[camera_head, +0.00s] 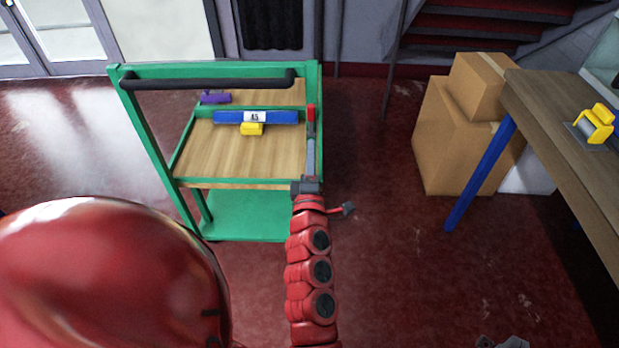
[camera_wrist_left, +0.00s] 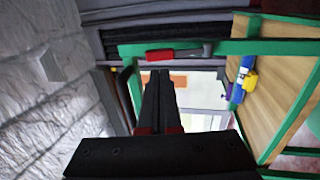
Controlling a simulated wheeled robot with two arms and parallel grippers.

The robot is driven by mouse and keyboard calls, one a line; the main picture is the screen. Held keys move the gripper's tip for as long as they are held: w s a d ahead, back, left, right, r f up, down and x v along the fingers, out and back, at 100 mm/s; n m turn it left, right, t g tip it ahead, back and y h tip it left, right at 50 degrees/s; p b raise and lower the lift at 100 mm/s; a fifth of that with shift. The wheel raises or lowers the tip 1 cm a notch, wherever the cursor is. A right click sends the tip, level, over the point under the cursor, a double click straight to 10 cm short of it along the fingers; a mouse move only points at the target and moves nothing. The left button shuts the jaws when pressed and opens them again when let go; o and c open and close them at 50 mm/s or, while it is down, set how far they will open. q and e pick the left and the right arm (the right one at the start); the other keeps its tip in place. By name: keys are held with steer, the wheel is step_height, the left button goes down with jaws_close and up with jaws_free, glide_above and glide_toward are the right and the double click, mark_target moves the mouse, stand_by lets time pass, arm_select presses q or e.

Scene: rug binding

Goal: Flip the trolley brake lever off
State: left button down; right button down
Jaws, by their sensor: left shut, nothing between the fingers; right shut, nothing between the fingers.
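The green trolley (camera_head: 222,72) stands ahead with wooden upper shelves and a black push handle. A red brake lever (camera_head: 311,116) lies along its right-hand upright; in the left wrist view the red lever (camera_wrist_left: 175,53) lies on the green frame, with a grey end at its right. My left gripper (camera_head: 311,140) is shut and empty, reaching toward the lever. Its tips (camera_wrist_left: 160,73) sit just in front of the lever; I cannot tell if they touch it. My right gripper (camera_head: 505,342) barely shows at the bottom edge, shut, mostly cut off.
A blue bar marked A5 (camera_head: 228,117), a yellow block (camera_head: 252,129) and a purple item (camera_head: 216,98) lie on the trolley. Cardboard boxes (camera_head: 440,140) and a wooden table (camera_head: 560,120) with a yellow tool (camera_head: 598,122) stand at right. The floor between is clear.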

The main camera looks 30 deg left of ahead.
arm_select(q)
steer(key=v, duration=0.6)
steer(key=shift+f, duration=0.4)
steer(key=shift+a, duration=0.1)
